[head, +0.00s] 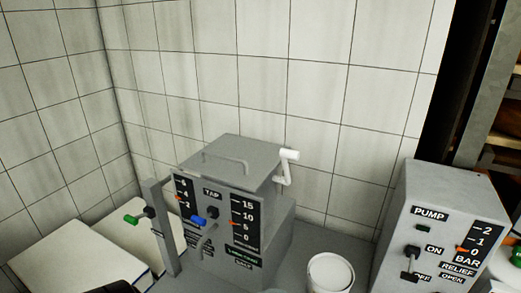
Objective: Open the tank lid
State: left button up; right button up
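The tank (220,211) is a grey metal box with its front turned toward me, standing near the tiled wall. Its flat grey lid (228,152) appears to lie shut on top. A thin bar handle (226,161) is fixed on the lid. A white crank-like lever (286,165) stands at the tank's right side. The front carries a TAP label, a blue knob (199,220) and scales with orange markers. Neither gripper can be made out. A dark shape cut off at the bottom left edge is too little shown to identify.
A grey pump box (429,205) with switches and a scale stands at right. A white bucket (328,272) stands between it and the tank. White slabs (62,253) lie at left.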

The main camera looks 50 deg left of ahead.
aim_at(239, 162)
jog(key=u, duration=1.6)
jog(key=j+z, duration=0.35)
jog(key=l, duration=0.1)
